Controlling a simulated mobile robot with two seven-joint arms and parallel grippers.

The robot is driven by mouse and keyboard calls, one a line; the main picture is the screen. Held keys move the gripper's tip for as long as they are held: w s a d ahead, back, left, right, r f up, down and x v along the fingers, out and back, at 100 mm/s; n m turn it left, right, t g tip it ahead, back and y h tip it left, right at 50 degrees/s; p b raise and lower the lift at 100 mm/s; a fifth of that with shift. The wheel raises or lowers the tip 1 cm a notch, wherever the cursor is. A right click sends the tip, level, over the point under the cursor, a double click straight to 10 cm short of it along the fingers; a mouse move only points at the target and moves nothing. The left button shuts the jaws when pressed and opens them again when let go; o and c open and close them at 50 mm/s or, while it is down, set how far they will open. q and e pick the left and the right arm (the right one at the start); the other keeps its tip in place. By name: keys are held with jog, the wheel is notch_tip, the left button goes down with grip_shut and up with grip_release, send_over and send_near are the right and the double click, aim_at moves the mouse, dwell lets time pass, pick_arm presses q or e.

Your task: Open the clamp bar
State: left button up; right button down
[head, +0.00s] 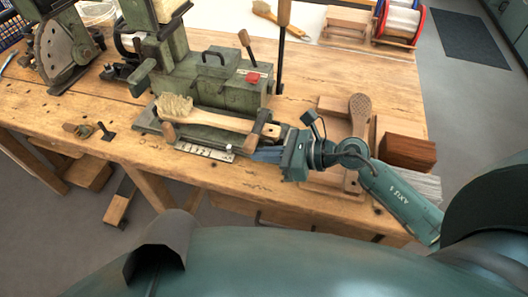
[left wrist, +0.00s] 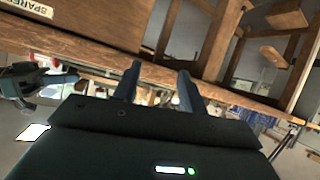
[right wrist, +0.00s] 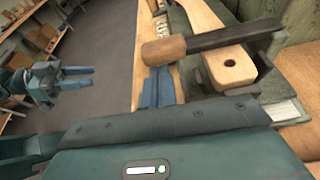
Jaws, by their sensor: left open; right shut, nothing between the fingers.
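The clamp bar (right wrist: 235,36) is a dark bar with a wooden grip (right wrist: 163,50) at its end. It lies across the pale wooden brush handle (right wrist: 232,68), near the handle's hole. In the head view the brush (head: 215,118) lies in the fixture with its tufts at the left. My right gripper (right wrist: 158,88) is shut and empty, its fingertips close by the wooden grip; contact cannot be told. In the head view this gripper (head: 267,155) is at the fixture's right end. My left gripper (left wrist: 157,85) is open and empty, away from the clamp bar, and outside the head view.
The green machine (head: 215,80) with a red button (head: 253,77) stands behind the fixture. A paddle-shaped brush (head: 359,112) in a wooden tray and a dark wood block (head: 407,151) are to the right. Bare bench top (head: 80,110) shows at the left.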

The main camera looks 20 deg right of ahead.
notch_tip(320, 180, up, 2)
jog(key=shift+r+m+p, duration=0.1)
jog(key=shift+m+p, duration=0.3)
jog(key=shift+p, duration=0.45)
pick_arm(q)
notch_tip(320, 180, up, 2)
jog(key=shift+a+m+p, duration=0.1)
jog(key=shift+m+p, duration=0.3)
jog(key=shift+p, duration=0.15)
pick_arm(e)
jog(key=w+d+r+m+g+y, duration=0.2)
jog(key=w+d+r+m+y, duration=0.3)
jog(key=w+r+m, duration=0.4)
notch_tip(320, 180, up, 2)
jog(key=d+m, duration=0.1)
jog(key=m, duration=0.3)
jog(key=shift+w+d+g+y, duration=0.3)
jog(key=shift+w+g+y, duration=0.1)
pick_arm(q)
jog(key=shift+s+a, duration=0.1)
pick_arm(e)
jog(key=shift+r+m, duration=0.1)
jog(key=shift+m, duration=0.2)
pick_arm(q)
jog(key=shift+f, duration=0.15)
pick_arm(e)
jog(key=shift+w+d, duration=0.1)
jog(key=shift+d, duration=0.1)
